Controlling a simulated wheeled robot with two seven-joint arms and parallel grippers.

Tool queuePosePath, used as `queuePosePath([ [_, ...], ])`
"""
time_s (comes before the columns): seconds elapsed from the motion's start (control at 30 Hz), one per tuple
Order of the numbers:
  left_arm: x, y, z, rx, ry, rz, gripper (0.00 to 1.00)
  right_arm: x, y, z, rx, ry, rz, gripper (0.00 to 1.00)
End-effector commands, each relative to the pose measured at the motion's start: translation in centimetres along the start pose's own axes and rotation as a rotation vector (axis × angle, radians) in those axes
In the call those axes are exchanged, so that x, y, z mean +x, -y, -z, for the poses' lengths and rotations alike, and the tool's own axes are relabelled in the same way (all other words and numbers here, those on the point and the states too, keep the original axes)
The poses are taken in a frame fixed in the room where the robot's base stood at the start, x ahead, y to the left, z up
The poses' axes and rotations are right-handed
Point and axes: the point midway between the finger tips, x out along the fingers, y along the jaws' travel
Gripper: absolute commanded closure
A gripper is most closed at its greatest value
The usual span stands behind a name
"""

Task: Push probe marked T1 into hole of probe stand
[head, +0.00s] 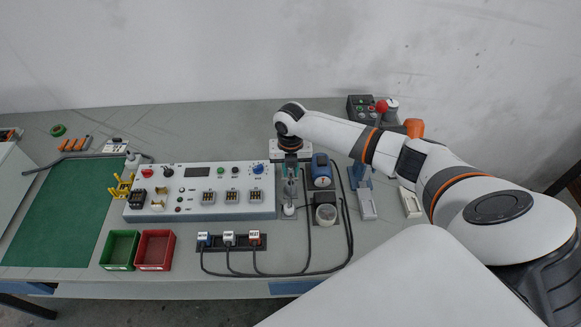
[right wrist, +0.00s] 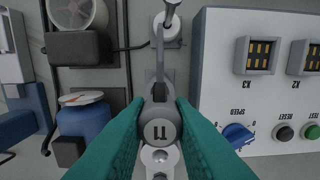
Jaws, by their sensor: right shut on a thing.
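My right gripper (head: 291,166) is at the back of the bench, just right of the control panel. Its teal fingers are shut on a grey probe (right wrist: 160,127) with a round head marked T1, seen upside down in the right wrist view. A metal piece with a round bolt-like feature (right wrist: 160,158), perhaps part of the probe stand, shows just below the probe head. The probe's lower end and the stand's hole are hidden, so I cannot tell whether the probe is in the hole. My left gripper is not in view.
The control panel (head: 202,192) stands left of the gripper. Black cables (head: 308,240) run in front. The green mat (head: 62,213) at left has free room.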

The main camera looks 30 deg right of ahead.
Motion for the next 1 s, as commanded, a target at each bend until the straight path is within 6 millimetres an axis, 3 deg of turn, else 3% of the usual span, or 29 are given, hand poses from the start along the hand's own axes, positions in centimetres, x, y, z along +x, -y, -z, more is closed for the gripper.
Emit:
queuePosePath([
  [1.0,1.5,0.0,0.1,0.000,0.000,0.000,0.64,2.1,0.0,0.0,0.000,0.000,0.000,1.00],
])
